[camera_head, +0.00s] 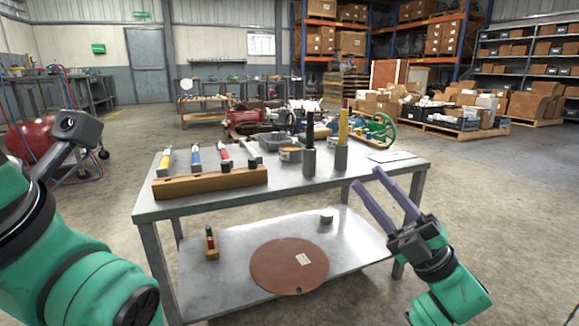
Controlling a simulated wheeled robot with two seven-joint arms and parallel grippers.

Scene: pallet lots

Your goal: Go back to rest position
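My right gripper (383,200) shows at the lower right, in front of the table's right front corner. Its two long purple fingers are apart, with nothing between them. My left arm comes in at the left edge, and the dark part at its end (78,128) is raised left of the table. No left fingers can be made out there. The metal table (300,196) stands in front of me, clear of the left arm.
On the table are a wooden block (210,182), several coloured-handled tools (195,157), two upright grey holders (309,162) and a green wheel (378,130). The lower shelf holds a brown disc (289,266). Loaded pallets (452,125) stand behind right. Open floor surrounds the table.

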